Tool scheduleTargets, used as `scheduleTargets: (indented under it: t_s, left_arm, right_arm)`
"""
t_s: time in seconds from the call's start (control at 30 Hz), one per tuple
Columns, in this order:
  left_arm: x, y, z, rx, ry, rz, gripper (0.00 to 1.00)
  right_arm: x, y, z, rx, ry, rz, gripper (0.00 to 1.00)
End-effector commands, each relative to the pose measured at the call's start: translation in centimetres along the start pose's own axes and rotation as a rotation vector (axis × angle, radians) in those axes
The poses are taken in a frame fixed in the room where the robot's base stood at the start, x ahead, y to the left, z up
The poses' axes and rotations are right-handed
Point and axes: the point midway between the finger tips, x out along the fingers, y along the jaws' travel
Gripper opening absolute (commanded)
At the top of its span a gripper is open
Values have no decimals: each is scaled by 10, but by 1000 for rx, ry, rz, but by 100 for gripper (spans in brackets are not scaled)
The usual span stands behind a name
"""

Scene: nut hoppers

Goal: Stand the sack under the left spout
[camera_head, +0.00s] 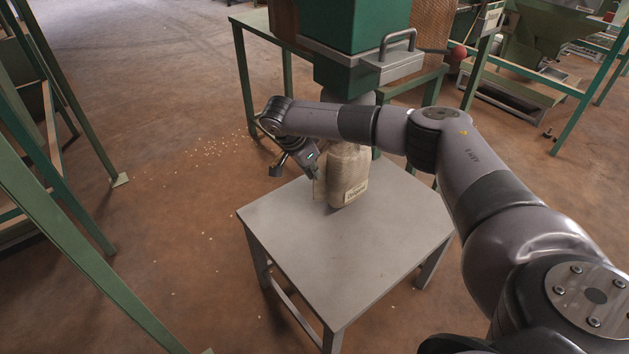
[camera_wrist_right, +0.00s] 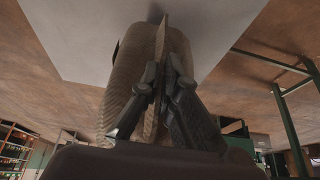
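The tan sack (camera_head: 347,172), with a pale printed label low on its front, stands upright on the grey table (camera_head: 330,255), near the back edge. The spout (camera_head: 362,98) under the green hopper (camera_head: 355,25) is just above and behind it, partly hidden by my right forearm. My right gripper (camera_head: 318,182) is low at the sack's left side. In the right wrist view the sack (camera_wrist_right: 125,75) fills the middle, and the fingers (camera_wrist_right: 166,85) are closed on a thin upright fold of its cloth. The sack's top is mostly hidden by my arm. My left gripper is out of view.
The front of the table is bare. A grey slide gate with a handle (camera_head: 398,42) crosses the hopper's front. Green frame legs (camera_head: 75,235) stand at the left. Loose nuts (camera_head: 210,150) are scattered on the floor. Another green machine (camera_head: 540,35) stands back right.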

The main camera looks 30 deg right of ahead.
Motion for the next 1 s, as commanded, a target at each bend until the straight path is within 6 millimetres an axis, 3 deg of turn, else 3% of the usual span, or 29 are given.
scheduleTargets:
  t_s: [0.27, 0.73, 1.0]
  left_arm:
    - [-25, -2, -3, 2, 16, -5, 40]
    - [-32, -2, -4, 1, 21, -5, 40]
    - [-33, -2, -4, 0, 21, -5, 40]
  right_arm:
    - [31, 1, 13, -1, 0, 2, 0]
    - [35, 1, 15, 0, 0, 1, 0]
    - [34, 1, 15, 0, 0, 1, 21]
